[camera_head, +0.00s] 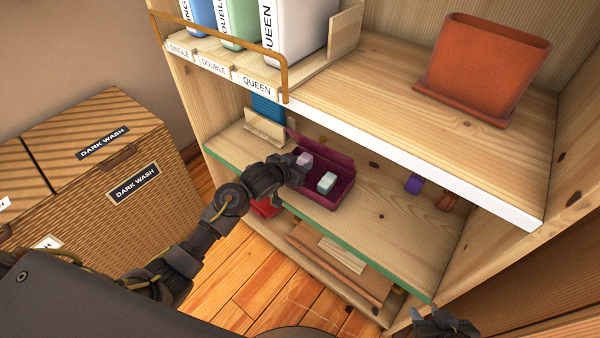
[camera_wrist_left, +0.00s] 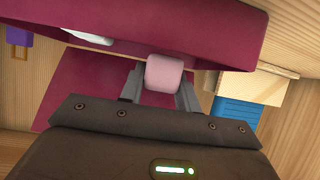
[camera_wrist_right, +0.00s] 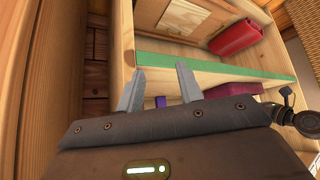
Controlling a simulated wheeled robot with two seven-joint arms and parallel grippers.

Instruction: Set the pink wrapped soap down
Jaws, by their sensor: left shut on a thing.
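The pink wrapped soap (camera_head: 304,159) is between the fingers of my left gripper (camera_head: 297,165), at the left part of a maroon box (camera_head: 322,193) on the middle shelf. In the left wrist view the soap (camera_wrist_left: 165,74) sits between the two fingertips, close to the maroon box wall (camera_wrist_left: 215,40). My left gripper is shut on it. Whether the soap touches the box floor cannot be told. A pale white-green soap (camera_head: 326,182) lies in the same box, to the right. My right gripper (camera_wrist_right: 157,88) is open and empty, in front of the shelf unit.
A wooden holder (camera_head: 264,131) with a blue item (camera_head: 268,108) stands left of the box. A purple item (camera_head: 414,184) and a brown item (camera_head: 447,201) are to the right. The shelf between is bare. The upper shelf's white edge (camera_head: 420,165) overhangs. A red item (camera_wrist_right: 234,37) lies lower down.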

